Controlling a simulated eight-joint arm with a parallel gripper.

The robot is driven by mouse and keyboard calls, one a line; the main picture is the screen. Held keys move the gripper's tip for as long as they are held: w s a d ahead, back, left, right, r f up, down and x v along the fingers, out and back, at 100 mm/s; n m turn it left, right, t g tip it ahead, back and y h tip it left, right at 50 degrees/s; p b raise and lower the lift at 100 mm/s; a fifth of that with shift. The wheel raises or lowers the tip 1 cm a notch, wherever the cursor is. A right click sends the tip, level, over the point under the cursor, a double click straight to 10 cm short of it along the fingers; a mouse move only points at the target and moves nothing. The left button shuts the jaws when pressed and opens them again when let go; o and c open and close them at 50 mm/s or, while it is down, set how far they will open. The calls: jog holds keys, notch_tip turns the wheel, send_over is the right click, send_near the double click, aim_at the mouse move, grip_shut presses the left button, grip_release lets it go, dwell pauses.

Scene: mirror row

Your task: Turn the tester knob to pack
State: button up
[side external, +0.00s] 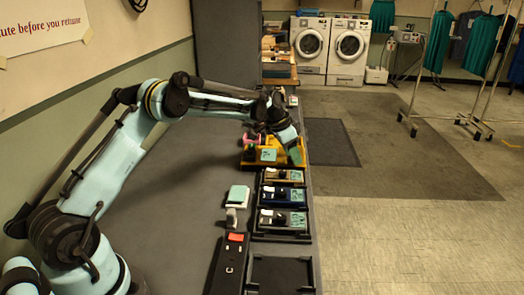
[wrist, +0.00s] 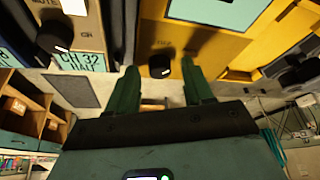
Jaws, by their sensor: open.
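My gripper (side external: 297,154) is at the yellow unit (side external: 262,155) at the far end of the row on the bench. In the wrist view my gripper's (wrist: 158,64) two green fingers are apart, with nothing held between them. A short black knob (wrist: 160,66) with a white mark stands on the yellow unit's face and shows between the fingertips. I cannot tell whether the fingers touch it. A second black knob (wrist: 54,38) is on the neighbouring brown unit, beside a teal label reading roughly "CH 32". No "pack" marking is readable, and I cannot tell which knob is the tester's.
Nearer along the bench (side external: 165,215) stand a brown unit (side external: 283,175), a blue one (side external: 283,195) and a black one (side external: 283,220). A black panel with a red patch (side external: 235,237) and a pale green block (side external: 237,195) lie left of them. A pink item (side external: 251,138) is beside the yellow unit.

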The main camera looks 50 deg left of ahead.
jog(key=v, duration=1.2)
jog(key=shift+r, duration=0.1)
